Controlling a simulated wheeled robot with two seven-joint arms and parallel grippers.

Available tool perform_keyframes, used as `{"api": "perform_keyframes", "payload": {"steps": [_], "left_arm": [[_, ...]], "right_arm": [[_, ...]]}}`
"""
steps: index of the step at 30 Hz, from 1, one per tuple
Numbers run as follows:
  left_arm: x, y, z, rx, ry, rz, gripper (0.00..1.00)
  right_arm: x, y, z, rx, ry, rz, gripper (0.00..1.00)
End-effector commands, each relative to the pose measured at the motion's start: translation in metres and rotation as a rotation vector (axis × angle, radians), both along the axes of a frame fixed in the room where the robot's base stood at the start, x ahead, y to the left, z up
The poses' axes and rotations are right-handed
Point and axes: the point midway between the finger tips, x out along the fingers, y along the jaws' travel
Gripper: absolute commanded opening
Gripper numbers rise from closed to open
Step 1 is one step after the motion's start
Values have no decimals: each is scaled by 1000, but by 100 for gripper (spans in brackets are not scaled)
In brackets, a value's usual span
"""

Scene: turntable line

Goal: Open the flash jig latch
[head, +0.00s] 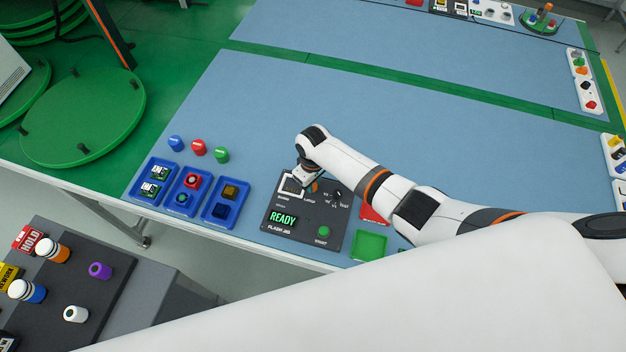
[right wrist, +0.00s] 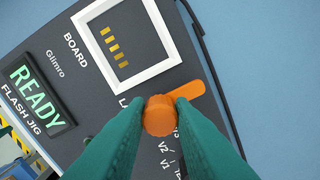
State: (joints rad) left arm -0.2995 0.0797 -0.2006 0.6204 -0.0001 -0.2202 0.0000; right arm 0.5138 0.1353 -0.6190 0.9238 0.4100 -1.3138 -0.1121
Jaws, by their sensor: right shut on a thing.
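The flash jig (head: 290,240) is a dark box on the blue table with a lit READY display (head: 284,218) and a green START button (head: 323,231). Its orange latch (right wrist: 160,114) has a round knob and a flat lever arm reaching up and right in the right wrist view; in the head view it is mostly hidden under my wrist. My right gripper (right wrist: 159,108) is shut on the latch knob, one green finger on each side. The white-framed board nest (right wrist: 122,45) beside it shows gold contacts and no board. My left gripper is not in view.
Blue bins (head: 151,194) with boards and parts stand left of the jig, with several coloured knobs (head: 198,146) behind them. A green tray (head: 354,247) and a red one (head: 371,215) lie to the right, close to my right arm.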

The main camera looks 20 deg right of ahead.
Motion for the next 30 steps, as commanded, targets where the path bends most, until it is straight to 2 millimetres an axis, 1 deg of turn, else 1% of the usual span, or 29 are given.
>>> {"api": "perform_keyframes", "payload": {"steps": [16,17,18,20,30], "left_arm": [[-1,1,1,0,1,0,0],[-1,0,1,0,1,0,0],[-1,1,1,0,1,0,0],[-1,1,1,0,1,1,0],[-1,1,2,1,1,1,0]], "right_arm": [[0,0,0,0,-1,-23,0],[0,0,0,0,-1,-23,26],[0,0,0,0,-1,-23,33],[0,0,0,0,-1,-22,43],[1,0,3,1,-2,-21,43]]}}
